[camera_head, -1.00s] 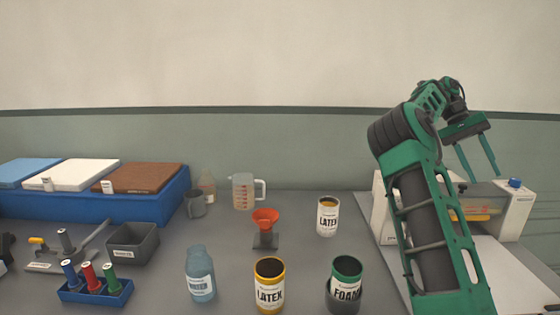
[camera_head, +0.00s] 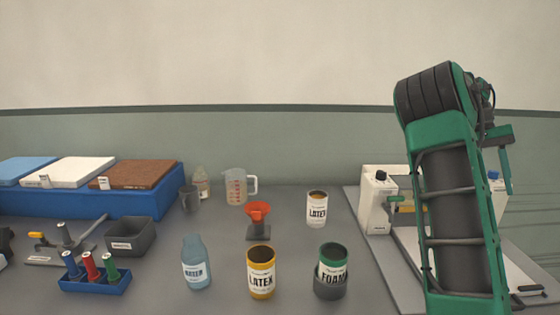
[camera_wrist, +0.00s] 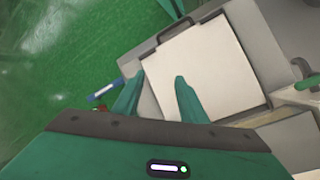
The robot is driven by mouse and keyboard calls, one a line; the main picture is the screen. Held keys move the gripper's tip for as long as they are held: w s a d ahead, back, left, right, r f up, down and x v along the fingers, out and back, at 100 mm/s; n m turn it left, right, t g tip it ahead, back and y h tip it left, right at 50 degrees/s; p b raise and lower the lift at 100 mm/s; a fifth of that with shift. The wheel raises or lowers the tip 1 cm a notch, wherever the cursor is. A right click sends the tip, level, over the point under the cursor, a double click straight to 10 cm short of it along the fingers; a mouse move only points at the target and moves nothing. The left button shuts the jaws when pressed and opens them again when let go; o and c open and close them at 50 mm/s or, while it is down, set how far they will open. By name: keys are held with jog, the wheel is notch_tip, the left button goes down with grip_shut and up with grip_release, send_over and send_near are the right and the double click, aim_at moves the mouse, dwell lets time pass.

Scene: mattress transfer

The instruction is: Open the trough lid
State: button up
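The white machine (camera_head: 376,200) stands at the right of the bench, with its middle behind my arm. I cannot make out the trough lid in the head view. In the wrist view, the edge of a pale machine part with a green knob (camera_wrist: 307,82) shows at the right. My gripper (camera_wrist: 160,78) is open and empty, its two teal fingers apart over a white sheet (camera_wrist: 205,65) on a grey board. In the head view only part of my gripper shows, right of my arm.
Green floor (camera_wrist: 60,50) shows beyond.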

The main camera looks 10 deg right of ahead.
jog(key=s+a+f+n+t, duration=0.1)
jog(key=s+a+f, duration=0.3)
jog(key=a, duration=0.5)
jog(key=s+a+f+n+t, duration=0.1)
jog(key=s+a+f+t, duration=0.2)
jog(key=s+a, duration=0.6)
jog(key=s+a+f+n+t, duration=0.1)
jog(key=s+a+f+t, duration=0.1)
jog(key=s+a+f, duration=0.4)
jog(key=s+a, duration=0.1)
jog(key=a, duration=0.2)
jog(key=shift+a+n, duration=0.3)
jog(key=shift+a, duration=0.1)
jog(key=shift+f, duration=0.1)
jog(key=shift+c, duration=1)
